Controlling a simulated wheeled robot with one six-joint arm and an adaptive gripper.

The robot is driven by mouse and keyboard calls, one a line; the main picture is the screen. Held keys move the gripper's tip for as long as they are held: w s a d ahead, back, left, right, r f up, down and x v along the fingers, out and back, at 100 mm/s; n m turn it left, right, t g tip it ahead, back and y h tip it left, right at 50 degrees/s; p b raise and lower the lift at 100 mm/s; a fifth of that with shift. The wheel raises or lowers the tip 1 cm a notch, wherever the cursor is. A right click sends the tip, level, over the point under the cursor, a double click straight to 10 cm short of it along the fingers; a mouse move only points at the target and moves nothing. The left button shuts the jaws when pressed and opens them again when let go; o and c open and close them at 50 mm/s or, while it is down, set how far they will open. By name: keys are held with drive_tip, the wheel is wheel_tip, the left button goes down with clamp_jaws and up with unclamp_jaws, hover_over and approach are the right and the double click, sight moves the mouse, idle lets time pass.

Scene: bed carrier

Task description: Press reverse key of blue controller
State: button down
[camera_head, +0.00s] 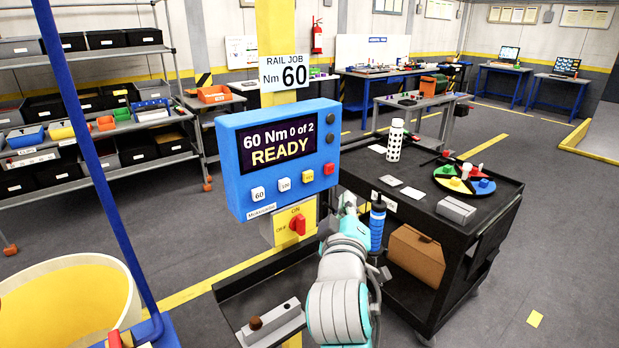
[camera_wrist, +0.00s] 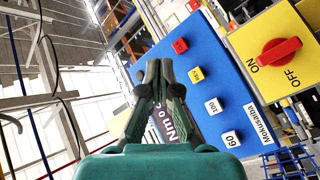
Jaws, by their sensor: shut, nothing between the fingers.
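The blue controller (camera_head: 280,155) is fixed to a yellow post, and its display reads "60 Nm 0 of 2 READY". Along its lower front run a white 60 key (camera_head: 257,193), a white 100 key (camera_head: 284,184), a yellow key (camera_head: 307,176) with small lettering and a red key (camera_head: 328,168). In the wrist view the controller looks turned, with the yellow key (camera_wrist: 196,74) between the red key (camera_wrist: 180,46) and the 100 key (camera_wrist: 213,106). My gripper (camera_wrist: 160,63) is shut and empty, its fingers covering part of the display. Contact with the panel cannot be told.
Below the controller is a yellow ON/OFF switch box with a red knob (camera_head: 298,224). A black cart (camera_head: 470,225) with a white bottle (camera_head: 395,140) and a round coloured tray stands at right. A blue ribbed handle (camera_head: 377,225) shows beside my arm.

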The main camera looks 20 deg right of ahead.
drive_tip(key=shift+w+a, duration=0.45)
drive_tip(key=shift+w, duration=0.9)
drive_tip(key=shift+w+a, duration=0.4)
drive_tip(key=shift+w, duration=0.95)
drive_tip(key=shift+w+a, duration=0.45)
drive_tip(key=shift+w, duration=0.9)
drive_tip(key=shift+w, duration=0.1)
drive_tip(key=shift+w+a, duration=0.15)
drive_tip(key=shift+w, duration=0.15)
drive_tip(key=shift+w+a, duration=0.15)
drive_tip(key=shift+w, duration=0.3)
drive_tip(key=shift+s, duration=0.2)
drive_tip(key=shift+s+d, duration=0.3)
drive_tip(key=shift+s, duration=0.35)
drive_tip(key=shift+s, duration=0.1)
drive_tip(key=shift+s+d, duration=0.25)
drive_tip(key=shift+s, duration=0.5)
drive_tip(key=shift+s+d, duration=0.25)
drive_tip(key=shift+s, duration=0.55)
drive_tip(key=shift+s+d, duration=0.25)
drive_tip(key=shift+s, duration=0.5)
